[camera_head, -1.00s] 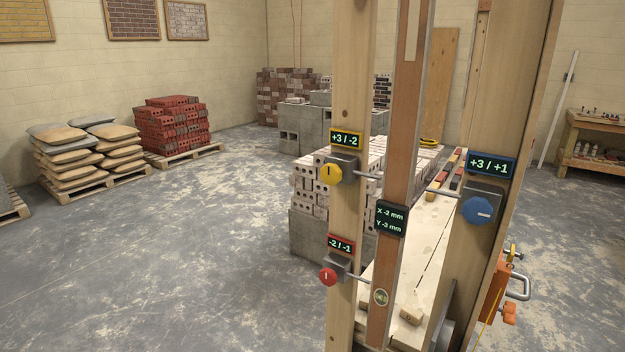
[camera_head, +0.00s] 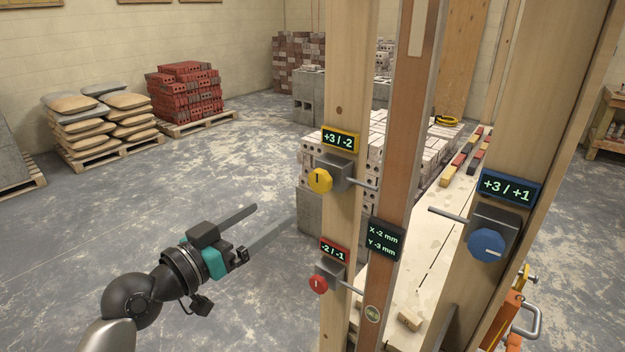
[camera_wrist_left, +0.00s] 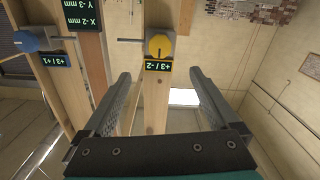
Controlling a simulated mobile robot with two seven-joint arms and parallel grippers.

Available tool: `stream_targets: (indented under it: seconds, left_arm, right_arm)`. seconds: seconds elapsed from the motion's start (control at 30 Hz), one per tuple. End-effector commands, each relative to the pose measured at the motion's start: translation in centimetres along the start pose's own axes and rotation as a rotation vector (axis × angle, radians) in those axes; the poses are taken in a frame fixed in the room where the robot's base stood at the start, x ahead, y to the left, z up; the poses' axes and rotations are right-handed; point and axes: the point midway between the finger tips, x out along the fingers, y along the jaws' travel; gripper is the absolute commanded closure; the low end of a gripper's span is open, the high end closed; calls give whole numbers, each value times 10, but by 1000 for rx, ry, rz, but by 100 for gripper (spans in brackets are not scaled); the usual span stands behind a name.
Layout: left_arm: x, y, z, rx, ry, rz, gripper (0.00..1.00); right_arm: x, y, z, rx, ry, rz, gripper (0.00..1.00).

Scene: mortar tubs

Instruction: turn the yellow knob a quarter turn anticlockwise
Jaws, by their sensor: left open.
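The yellow knob (camera_head: 320,181) sits on a grey block on the left wooden post, under a label reading +3 / -2. Its dark pointer mark looks upright in the head view. In the left wrist view the knob (camera_wrist_left: 160,46) shows upside down, beyond the fingers and roughly between their lines. My left gripper (camera_head: 272,222) is open and empty, to the left of the post and lower than the knob, apart from it. Its fingers also show spread in the left wrist view (camera_wrist_left: 160,82). My right gripper is not in view.
A red knob (camera_head: 318,284) is below the yellow one on the same post. A blue knob (camera_head: 486,245) is on the right post. A dark display (camera_head: 384,239) reads X -2 mm, Y -3 mm. The floor (camera_head: 120,220) left of the post is clear.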

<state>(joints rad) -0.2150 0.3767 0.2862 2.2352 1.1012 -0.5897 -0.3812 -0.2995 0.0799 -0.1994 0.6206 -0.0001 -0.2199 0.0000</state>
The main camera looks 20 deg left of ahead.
Motion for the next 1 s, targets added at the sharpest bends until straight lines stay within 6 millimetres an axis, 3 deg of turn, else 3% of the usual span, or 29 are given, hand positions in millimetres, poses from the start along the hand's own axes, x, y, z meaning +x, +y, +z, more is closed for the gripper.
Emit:
stream_targets:
  seconds: [0.7, 1.0]
  left_arm:
    - [112, 0, -1, -4, 1, 0, 6]
    - [141, 0, 0, -3, 0, -1, 6]
  right_arm:
    - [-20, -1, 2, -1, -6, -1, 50]
    - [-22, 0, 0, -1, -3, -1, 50]
